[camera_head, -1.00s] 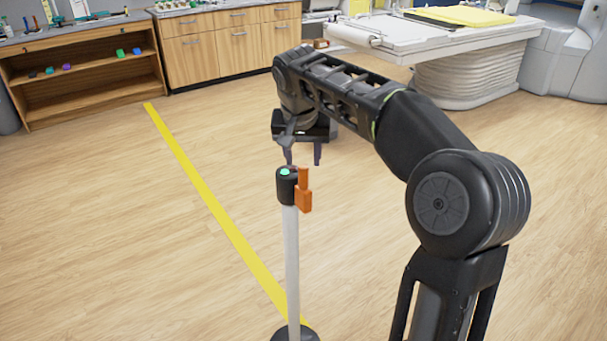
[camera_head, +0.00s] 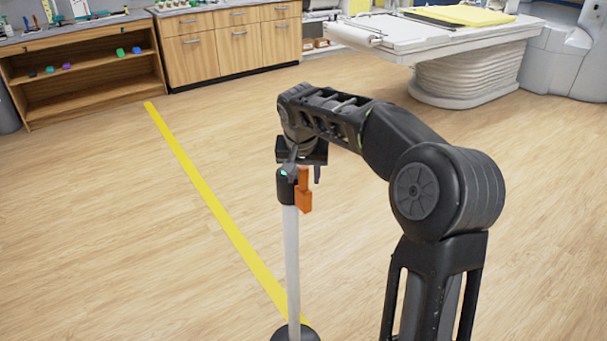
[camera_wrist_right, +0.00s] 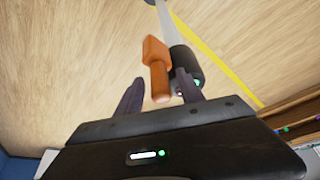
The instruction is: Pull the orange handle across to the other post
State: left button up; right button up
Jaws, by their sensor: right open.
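The orange handle (camera_head: 304,191) is at the right side of the black post head (camera_head: 285,188), which has a green light on top. The head sits on a slim white post (camera_head: 292,255); only this one post is in view. My right gripper (camera_head: 304,170) is open, pointing down at the top of the handle. In the right wrist view the orange handle (camera_wrist_right: 157,68) lies between the two spread fingers of my right gripper (camera_wrist_right: 158,80), with one finger close beside the black head (camera_wrist_right: 186,66). I cannot tell whether the fingers touch either. My left gripper is out of view.
A yellow floor stripe (camera_head: 205,190) runs diagonally to the post's black base (camera_head: 296,334). Wooden shelves (camera_head: 90,90) and cabinets (camera_head: 220,50) line the back left. A white patient table (camera_head: 440,45) stands at the back right. The wooden floor around the post is clear.

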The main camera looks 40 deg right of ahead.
jog(key=shift+c, duration=0.4)
grip_shut()
dwell(0.9)
